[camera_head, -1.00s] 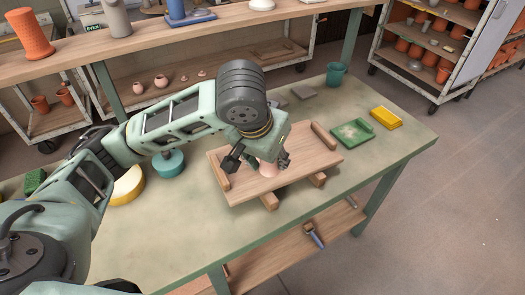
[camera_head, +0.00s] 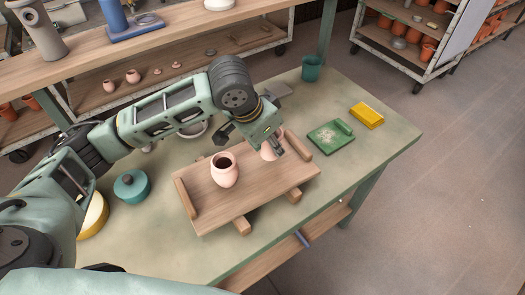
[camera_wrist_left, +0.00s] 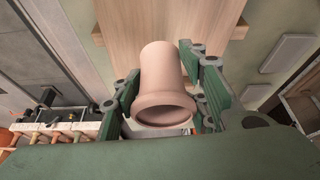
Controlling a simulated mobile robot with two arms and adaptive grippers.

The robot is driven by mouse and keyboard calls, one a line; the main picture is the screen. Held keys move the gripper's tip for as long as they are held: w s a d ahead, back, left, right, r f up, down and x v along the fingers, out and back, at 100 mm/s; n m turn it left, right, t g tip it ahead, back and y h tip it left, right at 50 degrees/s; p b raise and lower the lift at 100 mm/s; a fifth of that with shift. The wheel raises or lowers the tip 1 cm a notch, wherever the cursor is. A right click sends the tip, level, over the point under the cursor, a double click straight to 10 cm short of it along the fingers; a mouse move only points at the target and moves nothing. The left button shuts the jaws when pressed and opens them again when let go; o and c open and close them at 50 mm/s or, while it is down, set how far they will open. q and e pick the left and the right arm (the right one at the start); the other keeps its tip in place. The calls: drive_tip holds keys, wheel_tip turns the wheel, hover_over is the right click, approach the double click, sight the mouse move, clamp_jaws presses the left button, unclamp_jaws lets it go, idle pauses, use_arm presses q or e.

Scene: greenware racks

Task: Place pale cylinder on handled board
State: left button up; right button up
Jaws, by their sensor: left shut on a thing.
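The pale pink cylinder (camera_wrist_left: 164,78), with a flared rim, is between the fingers of my left gripper (camera_head: 268,142), which is shut on it. In the head view the cylinder (camera_head: 269,153) is partly hidden by the gripper, over the right part of the handled board (camera_head: 255,188). I cannot tell whether it touches the board. The board is wooden, with a raised bar at each end and feet below. A pale pink pot (camera_head: 224,172) with a dark opening stands upright on the board's left half. My right gripper is not in view.
On the green table (camera_head: 375,150), a teal lidded pot (camera_head: 131,187) stands left of the board. A green tray (camera_head: 330,138), a yellow block (camera_head: 367,115) and a teal cup (camera_head: 312,68) stand to the right and back. A shelf (camera_head: 175,48) runs behind.

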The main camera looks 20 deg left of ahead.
sight(264, 154)
use_arm(q)
drive_tip(key=shift+a+f, duration=0.9)
wheel_tip(264, 154, down, 2)
drive_tip(key=shift+f+p, duration=0.15)
drive_tip(key=shift+p, duration=0.2)
drive_tip(key=shift+f, duration=0.55)
drive_tip(key=o, duration=0.8)
drive_tip(key=shift+f, duration=0.1)
drive_tip(key=o, duration=0.6)
drive_tip(key=shift+w, duration=0.1)
drive_tip(key=shift+c, duration=0.2)
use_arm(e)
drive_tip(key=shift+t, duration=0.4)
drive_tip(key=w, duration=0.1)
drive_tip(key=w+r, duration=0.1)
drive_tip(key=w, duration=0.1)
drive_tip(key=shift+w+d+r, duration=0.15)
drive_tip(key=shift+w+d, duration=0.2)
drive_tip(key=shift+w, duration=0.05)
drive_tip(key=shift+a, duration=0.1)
